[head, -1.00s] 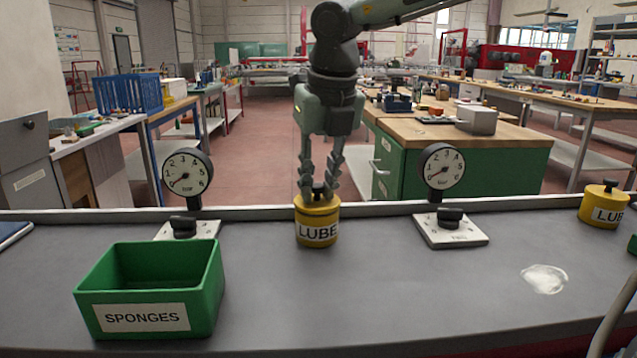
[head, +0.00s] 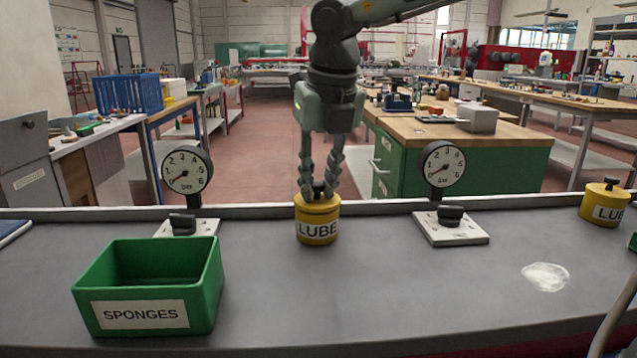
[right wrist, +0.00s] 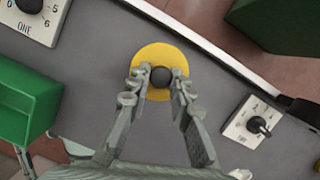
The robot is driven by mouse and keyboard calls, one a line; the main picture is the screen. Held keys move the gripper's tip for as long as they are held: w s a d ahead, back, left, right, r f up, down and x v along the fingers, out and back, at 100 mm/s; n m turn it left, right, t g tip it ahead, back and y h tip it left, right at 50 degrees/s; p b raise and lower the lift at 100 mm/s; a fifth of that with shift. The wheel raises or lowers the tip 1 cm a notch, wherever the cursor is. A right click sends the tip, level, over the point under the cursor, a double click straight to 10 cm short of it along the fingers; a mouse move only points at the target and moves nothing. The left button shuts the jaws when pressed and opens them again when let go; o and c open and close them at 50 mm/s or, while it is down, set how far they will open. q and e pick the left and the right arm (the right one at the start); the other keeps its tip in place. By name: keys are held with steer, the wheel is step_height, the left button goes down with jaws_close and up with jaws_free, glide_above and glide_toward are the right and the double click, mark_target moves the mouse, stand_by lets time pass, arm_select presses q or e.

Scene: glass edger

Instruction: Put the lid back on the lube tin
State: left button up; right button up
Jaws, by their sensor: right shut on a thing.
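A yellow lube tin (head: 317,229) stands upright on the grey bench between the two dials, its LUBE label facing me. Its yellow lid (head: 317,203) with a black knob sits on top; I see no clear gap between lid and tin. My right gripper (head: 319,189) points straight down and is shut on the lid's knob. In the right wrist view the fingers close on the black knob (right wrist: 161,77) over the round yellow lid (right wrist: 150,62), which hides the tin. A second yellow lube tin (head: 604,205), with a knobbed lid on it, stands at the far right. My left gripper is not in view.
A green SPONGES bin (head: 150,290) stands at the front left. A dial with a knob plate (head: 450,226) is right of the tin, another dial (head: 187,170) left. A pale patch (head: 545,277) lies on the bench. The bench front centre is clear.

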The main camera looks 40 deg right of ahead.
steer(key=shift+f+b, duration=0.15)
steer(key=shift+b, duration=0.8)
stand_by(1.8)
stand_by(0.3)
steer(key=o, duration=1.5)
steer(key=shift+r+p, duration=2.15)
steer(key=shift+r, duration=1.35)
steer(key=shift+c, duration=0.2)
jaws_close()
